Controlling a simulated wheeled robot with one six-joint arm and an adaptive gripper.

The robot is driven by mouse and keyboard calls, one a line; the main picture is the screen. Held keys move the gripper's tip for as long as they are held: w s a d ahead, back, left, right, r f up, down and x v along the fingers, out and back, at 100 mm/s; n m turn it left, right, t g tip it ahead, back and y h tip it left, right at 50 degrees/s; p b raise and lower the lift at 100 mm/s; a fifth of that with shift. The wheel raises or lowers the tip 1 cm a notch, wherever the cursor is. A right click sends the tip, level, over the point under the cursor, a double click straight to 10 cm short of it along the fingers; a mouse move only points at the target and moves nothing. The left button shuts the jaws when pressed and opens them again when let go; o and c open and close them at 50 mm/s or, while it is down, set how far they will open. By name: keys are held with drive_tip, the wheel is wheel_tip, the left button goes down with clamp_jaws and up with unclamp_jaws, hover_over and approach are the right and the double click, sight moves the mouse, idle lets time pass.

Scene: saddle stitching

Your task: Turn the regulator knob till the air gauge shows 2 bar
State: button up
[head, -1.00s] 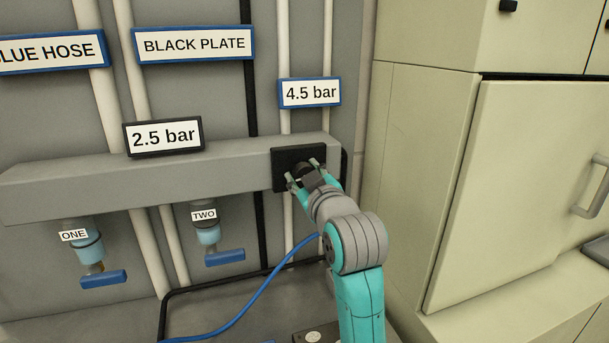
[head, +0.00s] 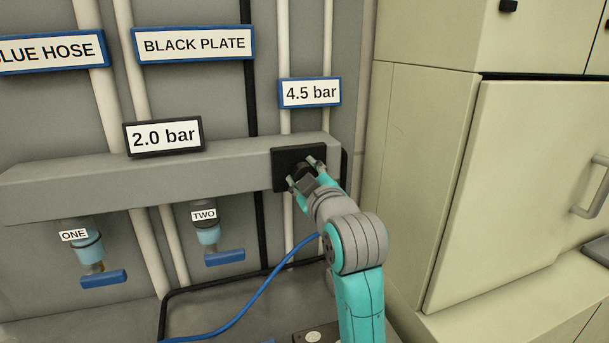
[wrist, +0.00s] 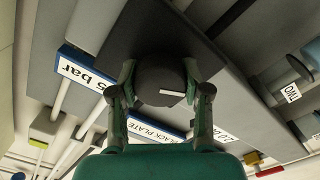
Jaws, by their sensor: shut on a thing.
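The air gauge (head: 163,136) on the grey rail reads 2.0 bar in the head view. The regulator's black plate (head: 284,170) is at the rail's right end, with the knob mostly hidden behind my fingers there. In the wrist view the dark round knob (wrist: 158,78) shows clearly, with a white pointer mark toward the right. My gripper (head: 305,176) is shut on the knob. In the wrist view my gripper (wrist: 160,92) has one finger on each side of it.
A fixed sign (head: 310,93) above the regulator reads 4.5 bar. Valves labelled ONE (head: 88,245) and TWO (head: 208,236) hang under the rail (head: 60,190). A blue hose (head: 262,290) runs below. Pale cabinets (head: 520,180) stand at the right.

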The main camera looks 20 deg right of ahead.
drive_tip(key=o, duration=1.2)
drive_tip(key=shift+c, duration=0.2)
drive_tip(key=s, duration=1.2)
